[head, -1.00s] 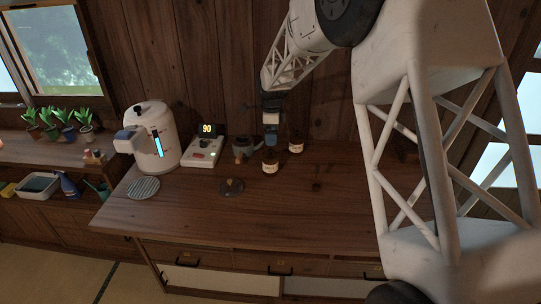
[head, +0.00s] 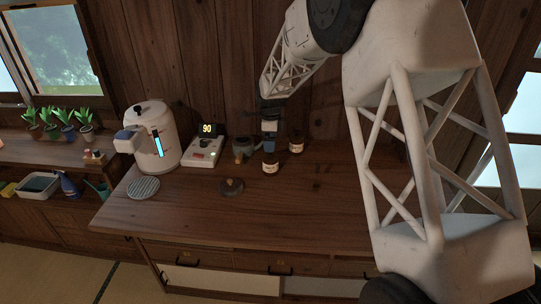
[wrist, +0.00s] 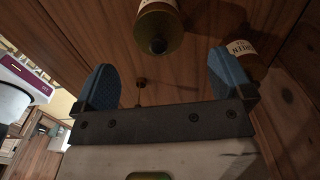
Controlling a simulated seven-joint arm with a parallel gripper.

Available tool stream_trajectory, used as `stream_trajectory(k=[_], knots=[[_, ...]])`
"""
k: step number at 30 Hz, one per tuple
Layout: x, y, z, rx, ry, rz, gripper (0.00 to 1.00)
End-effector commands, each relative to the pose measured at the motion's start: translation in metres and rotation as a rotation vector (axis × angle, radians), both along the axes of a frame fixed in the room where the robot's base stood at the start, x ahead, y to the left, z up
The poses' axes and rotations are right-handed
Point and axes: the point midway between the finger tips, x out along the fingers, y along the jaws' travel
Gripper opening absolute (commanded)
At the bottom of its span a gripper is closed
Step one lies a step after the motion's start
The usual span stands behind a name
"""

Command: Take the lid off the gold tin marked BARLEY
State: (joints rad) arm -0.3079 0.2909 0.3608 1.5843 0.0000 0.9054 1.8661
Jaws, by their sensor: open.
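Two small gold-brown tins with pale labels stand near the back of the wooden counter. The front tin (head: 270,165) is below my gripper (head: 269,143); the other tin (head: 297,144) is behind it to the right. In the wrist view my gripper (wrist: 165,82) is open and empty, its two blue fingers spread apart. One tin (wrist: 158,22), with a dark knob on its lid, shows at the top between the fingers' directions. The other tin (wrist: 240,52) is partly hidden behind the right finger. I cannot read which label says BARLEY.
A dark round knobbed piece (head: 231,187) lies in front. A scale-like device (head: 202,152) showing 90, a white urn (head: 155,137) and a round grate (head: 143,188) are left. The counter's front right is clear.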

Motion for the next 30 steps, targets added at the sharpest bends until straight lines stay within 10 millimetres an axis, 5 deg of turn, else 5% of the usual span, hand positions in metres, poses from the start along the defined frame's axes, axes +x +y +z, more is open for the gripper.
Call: stream_trajectory(k=[8,21,30], knots=[[0.0,0.0,-0.002,0.0,0.001,0.0,0.98],[-0.002,-0.001,-0.044,0.0,0.001,0.0,0.98],[-0.002,-0.001,-0.052,0.0,0.0,0.0,0.98]])
